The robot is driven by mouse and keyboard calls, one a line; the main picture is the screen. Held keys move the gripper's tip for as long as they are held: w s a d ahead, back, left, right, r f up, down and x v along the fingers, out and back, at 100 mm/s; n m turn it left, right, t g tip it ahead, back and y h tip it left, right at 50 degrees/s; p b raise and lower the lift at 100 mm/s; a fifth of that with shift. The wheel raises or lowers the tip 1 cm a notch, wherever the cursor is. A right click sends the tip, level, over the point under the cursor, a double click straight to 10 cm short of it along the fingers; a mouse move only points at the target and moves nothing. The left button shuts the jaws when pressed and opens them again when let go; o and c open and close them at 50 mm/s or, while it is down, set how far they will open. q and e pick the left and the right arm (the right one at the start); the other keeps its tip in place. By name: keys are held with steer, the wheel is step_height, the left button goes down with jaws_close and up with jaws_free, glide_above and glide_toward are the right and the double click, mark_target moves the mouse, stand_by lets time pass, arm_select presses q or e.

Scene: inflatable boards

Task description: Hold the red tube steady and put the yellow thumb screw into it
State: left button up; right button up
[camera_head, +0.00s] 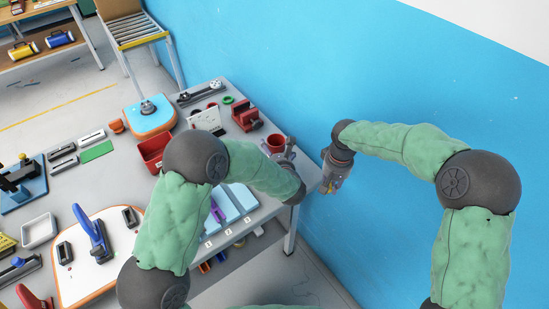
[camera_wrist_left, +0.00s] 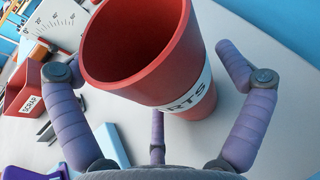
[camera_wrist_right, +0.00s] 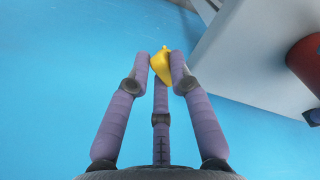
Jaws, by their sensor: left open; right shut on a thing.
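The red tube (camera_head: 275,142), an open-topped cup with a white label ending in "RTS", stands near the table's far right corner. It fills the middle of the left wrist view (camera_wrist_left: 140,60). My left gripper (camera_head: 286,149) is open, with fingers on both sides of the tube (camera_wrist_left: 158,75); gaps show between the side fingers and its wall. The yellow thumb screw (camera_wrist_right: 161,68) is pinched between the fingertips of my right gripper (camera_wrist_right: 161,62).
The table edge (camera_wrist_right: 212,62) and a red cylindrical thing (camera_wrist_right: 308,62) show at the right of the right wrist view. A red bin labelled "SCRAP" (camera_wrist_left: 32,85) stands left of the tube. A red vise (camera_head: 246,115) stands behind. A blue wall (camera_head: 330,80) rises behind the table.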

arm_select(q)
steer(key=shift+w, duration=0.1)
steer(key=c, duration=1)
steer(key=shift+c, duration=0.2)
arm_select(e)
steer(key=w+a+r+n, duration=0.5)
steer(key=w+a+r, duration=0.1)
steer(key=a+r, duration=0.35)
steer(key=w+a+r+n, duration=0.4)
steer(key=w+a+r, duration=0.35)
steer(key=r, duration=0.25)
step_height(320, 180, down, 8)
steer(key=shift+s+r, duration=0.25)
steer(key=shift+s, duration=0.2)
